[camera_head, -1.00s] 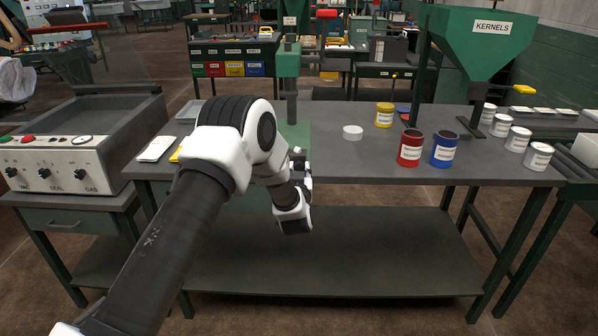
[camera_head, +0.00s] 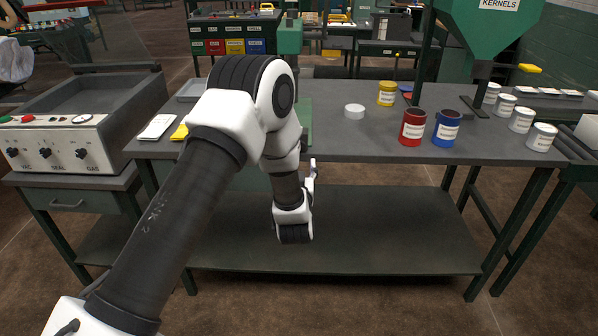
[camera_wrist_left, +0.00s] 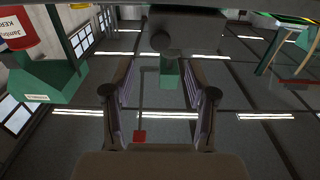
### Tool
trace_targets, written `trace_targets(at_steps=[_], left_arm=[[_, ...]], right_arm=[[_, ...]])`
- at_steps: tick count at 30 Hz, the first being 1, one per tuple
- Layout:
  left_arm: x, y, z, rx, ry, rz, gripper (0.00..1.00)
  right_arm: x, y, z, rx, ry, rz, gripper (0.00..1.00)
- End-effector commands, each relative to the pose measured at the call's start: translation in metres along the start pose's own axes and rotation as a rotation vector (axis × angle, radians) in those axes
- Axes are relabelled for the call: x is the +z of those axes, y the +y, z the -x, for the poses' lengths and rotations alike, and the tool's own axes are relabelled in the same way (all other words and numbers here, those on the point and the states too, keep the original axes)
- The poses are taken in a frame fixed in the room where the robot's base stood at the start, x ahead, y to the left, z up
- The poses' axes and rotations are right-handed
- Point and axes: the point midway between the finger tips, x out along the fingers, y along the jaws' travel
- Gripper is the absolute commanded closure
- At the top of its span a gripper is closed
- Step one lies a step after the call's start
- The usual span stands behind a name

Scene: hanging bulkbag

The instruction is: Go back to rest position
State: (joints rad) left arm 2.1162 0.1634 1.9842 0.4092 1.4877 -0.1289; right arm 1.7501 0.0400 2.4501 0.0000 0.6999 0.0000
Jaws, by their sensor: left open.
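My left arm comes in from the lower left in the head view, bends at a white elbow and hangs down in front of the table (camera_head: 350,149). My left gripper (camera_head: 312,178) is mostly hidden behind its wrist there, beside the table's front edge. In the left wrist view my left gripper (camera_wrist_left: 158,72) shows its two fingers spread apart with nothing between them. That view looks up towards the ceiling lights. My right gripper does not show.
On the table stand a red can (camera_head: 413,128), a blue can (camera_head: 446,128), a yellow can (camera_head: 387,93) and a white round piece (camera_head: 354,111). A sealing machine (camera_head: 62,145) stands left, a green kernels hopper (camera_head: 490,30) right. The lower shelf (camera_head: 380,235) is bare.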

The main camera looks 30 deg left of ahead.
Motion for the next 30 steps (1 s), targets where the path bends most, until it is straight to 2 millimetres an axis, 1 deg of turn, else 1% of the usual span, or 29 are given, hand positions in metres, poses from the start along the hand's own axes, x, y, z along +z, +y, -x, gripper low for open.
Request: trace_targets(at_steps=[1, 3, 6, 20, 23, 25, 26, 29, 30], left_arm=[[0.001, 0.001, 0.01, 0.002, -0.003, -0.001, 0.43], [0.001, 0.001, 0.02, 0.001, -0.001, -0.001, 0.43], [0.001, 0.0, 0.027, 0.0, -0.001, 0.001, 0.43], [0.0, 0.0, 0.027, -0.001, 0.0, 0.001, 0.43], [0.007, -0.001, 0.029, 0.0, -0.016, -0.009, 0.43], [0.027, -0.002, 0.038, 0.007, -0.059, -0.04, 0.43], [0.04, -0.004, 0.046, 0.015, -0.09, -0.06, 0.43], [0.099, -0.007, 0.089, 0.085, -0.273, -0.14, 0.43], [0.127, -0.009, 0.112, 0.124, -0.377, -0.17, 0.43]], right_arm=[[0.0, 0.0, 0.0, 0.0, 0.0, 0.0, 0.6], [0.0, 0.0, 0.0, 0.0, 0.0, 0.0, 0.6], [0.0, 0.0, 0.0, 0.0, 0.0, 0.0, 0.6], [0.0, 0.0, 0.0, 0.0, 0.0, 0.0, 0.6], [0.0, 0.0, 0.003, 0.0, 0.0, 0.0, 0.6], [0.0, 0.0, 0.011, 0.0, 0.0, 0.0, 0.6], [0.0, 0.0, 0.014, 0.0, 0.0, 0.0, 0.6], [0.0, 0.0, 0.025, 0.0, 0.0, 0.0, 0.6], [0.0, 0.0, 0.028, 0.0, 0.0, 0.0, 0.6]])
